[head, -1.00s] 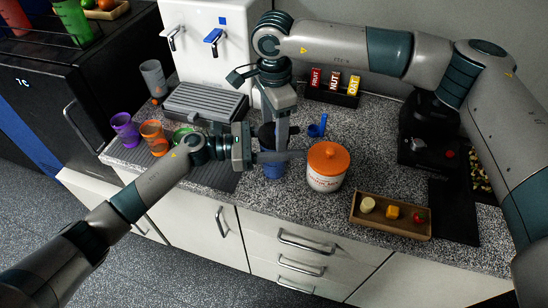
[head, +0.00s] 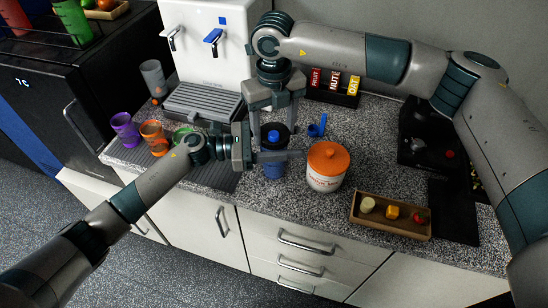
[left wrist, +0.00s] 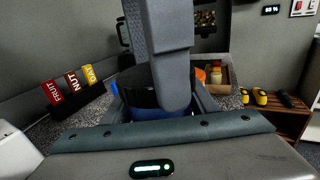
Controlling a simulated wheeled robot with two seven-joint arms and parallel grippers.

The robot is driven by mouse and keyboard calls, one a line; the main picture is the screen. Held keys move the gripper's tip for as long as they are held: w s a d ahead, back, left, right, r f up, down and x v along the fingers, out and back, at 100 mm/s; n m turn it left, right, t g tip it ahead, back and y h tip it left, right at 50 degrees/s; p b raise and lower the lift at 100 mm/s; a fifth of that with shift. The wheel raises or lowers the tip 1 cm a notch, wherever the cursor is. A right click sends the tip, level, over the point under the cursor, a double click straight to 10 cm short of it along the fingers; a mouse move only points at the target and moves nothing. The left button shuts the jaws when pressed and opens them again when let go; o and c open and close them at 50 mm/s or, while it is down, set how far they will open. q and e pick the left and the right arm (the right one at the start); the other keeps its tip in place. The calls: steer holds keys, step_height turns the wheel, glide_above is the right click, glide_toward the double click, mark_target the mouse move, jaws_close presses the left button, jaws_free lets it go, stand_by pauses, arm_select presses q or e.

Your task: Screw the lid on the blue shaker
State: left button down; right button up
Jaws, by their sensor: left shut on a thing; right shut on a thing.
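The blue shaker (head: 274,171) stands upright on the speckled counter. My left gripper (head: 274,158) is shut around its body from the left. The black lid (head: 267,130) with a blue cap sits at the top of the shaker. My right gripper (head: 274,128) points down from above and is shut on the lid, one finger on each side. In the left wrist view a right gripper finger hides part of the black lid (left wrist: 140,90) and the blue shaker (left wrist: 150,113). Whether the lid is tight cannot be seen.
A white jar with an orange lid (head: 327,168) stands close right of the shaker. A wooden tray (head: 390,224) with food pieces is at the front right. Purple (head: 124,130) and orange (head: 154,138) cups stand left. A blue scoop (head: 318,128) and bar box (head: 333,94) are behind.

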steer(key=m, duration=0.2)
steer(key=shift+m, duration=0.4)
steer(key=o, duration=1.2)
steer(key=shift+o, duration=0.2)
steer(key=shift+a+r, duration=0.1)
steer(key=shift+r, duration=0.05)
steer(key=shift+r, duration=0.55)
step_height(320, 180, up, 11)
steer(key=shift+f, duration=0.15)
